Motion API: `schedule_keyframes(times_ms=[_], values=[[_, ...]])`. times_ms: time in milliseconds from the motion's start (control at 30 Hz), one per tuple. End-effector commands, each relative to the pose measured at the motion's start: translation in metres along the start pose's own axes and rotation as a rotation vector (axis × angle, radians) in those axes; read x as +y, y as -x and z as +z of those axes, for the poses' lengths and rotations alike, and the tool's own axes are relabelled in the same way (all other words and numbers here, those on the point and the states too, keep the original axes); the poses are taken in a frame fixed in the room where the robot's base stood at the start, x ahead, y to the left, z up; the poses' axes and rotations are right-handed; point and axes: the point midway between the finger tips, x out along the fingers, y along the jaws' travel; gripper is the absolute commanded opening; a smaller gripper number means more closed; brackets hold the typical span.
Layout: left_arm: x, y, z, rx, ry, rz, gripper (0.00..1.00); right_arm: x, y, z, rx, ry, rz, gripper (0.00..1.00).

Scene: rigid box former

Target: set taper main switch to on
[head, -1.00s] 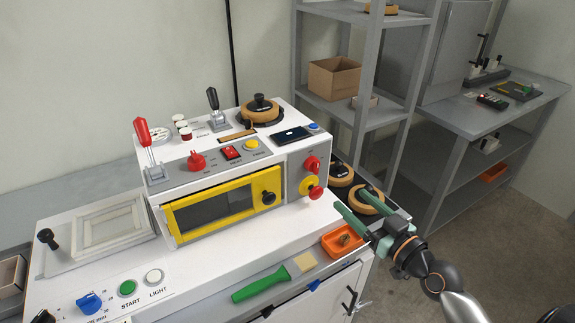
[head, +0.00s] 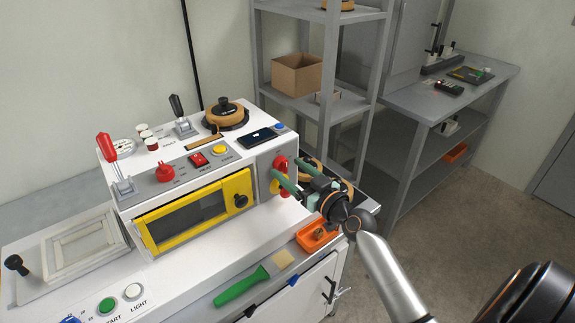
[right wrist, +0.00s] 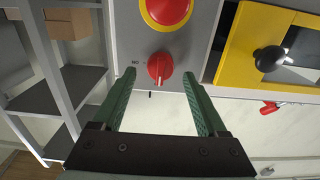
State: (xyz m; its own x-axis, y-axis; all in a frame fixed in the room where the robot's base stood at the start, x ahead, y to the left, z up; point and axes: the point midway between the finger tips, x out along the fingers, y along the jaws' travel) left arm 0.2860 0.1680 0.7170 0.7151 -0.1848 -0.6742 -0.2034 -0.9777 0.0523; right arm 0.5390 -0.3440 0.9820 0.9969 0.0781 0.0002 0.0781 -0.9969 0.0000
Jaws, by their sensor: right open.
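The taper main switch is a red rotary knob (head: 280,162) on the grey right-hand panel of the white machine (head: 152,185). In the right wrist view the red knob (right wrist: 160,67) lies between and beyond the two green fingers, apart from both. A pale line on the knob points down in that view, and an upside-down ON label stands to its left. A red mushroom button on a yellow base (right wrist: 167,10) sits beside it. My right gripper (head: 278,180) is open and empty in front of the panel, its fingers partly hiding the button. My left gripper is out of view.
A yellow-framed window (head: 195,210) is left of the panel. An orange tray (head: 316,235) and a green-handled brush (head: 242,286) lie along the front ledge. A grey shelf rack (head: 335,105) stands behind to the right. Open floor (head: 470,210) is at the right.

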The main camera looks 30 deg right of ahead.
Motion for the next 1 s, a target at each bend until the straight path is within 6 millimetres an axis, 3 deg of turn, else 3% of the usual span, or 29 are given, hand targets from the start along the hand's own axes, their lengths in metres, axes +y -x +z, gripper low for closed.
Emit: schedule_keyframes(times_ms=[200,500,1000], values=[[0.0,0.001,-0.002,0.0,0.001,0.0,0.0,0.0,-0.015,0.0,0.0,0.0,0.0,0.75],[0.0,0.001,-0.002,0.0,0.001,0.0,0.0,0.0,-0.017,0.001,-0.001,0.0,0.0,0.75],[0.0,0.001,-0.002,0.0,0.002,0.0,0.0,0.0,-0.016,0.0,-0.001,0.0,0.0,0.19]])
